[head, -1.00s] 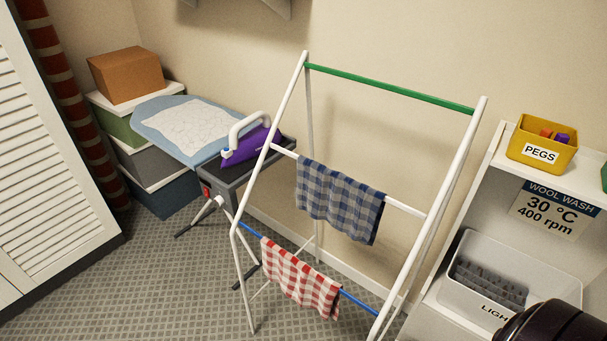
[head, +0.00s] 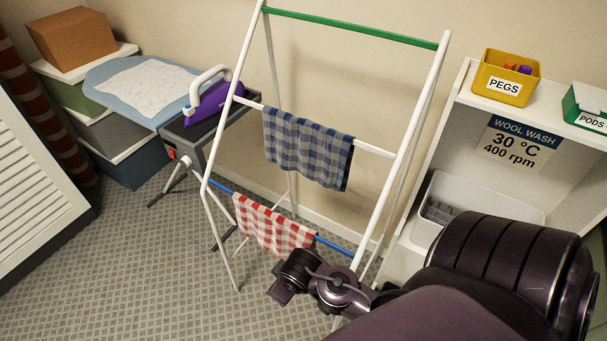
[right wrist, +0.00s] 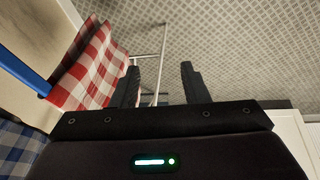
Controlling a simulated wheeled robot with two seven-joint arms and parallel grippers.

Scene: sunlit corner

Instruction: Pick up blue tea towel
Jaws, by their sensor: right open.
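The blue checked tea towel (head: 308,148) hangs over the white middle rail of the drying rack (head: 424,115). Part of it shows at the lower left of the right wrist view (right wrist: 18,145). A red checked towel (head: 270,224) hangs on the blue lower rail, and it also shows in the right wrist view (right wrist: 92,68). My right gripper (head: 284,290) is in front of the rack, low and near the red towel, below the blue towel. In the right wrist view its fingers (right wrist: 160,82) are apart with nothing between them. My left gripper is not in view.
An ironing board (head: 112,82) with a purple iron (head: 212,100) stands left of the rack. Stacked boxes (head: 75,130) are behind it. A white shelf (head: 462,85) with a yellow peg box (head: 505,78) stands at the right. Carpet in front is clear.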

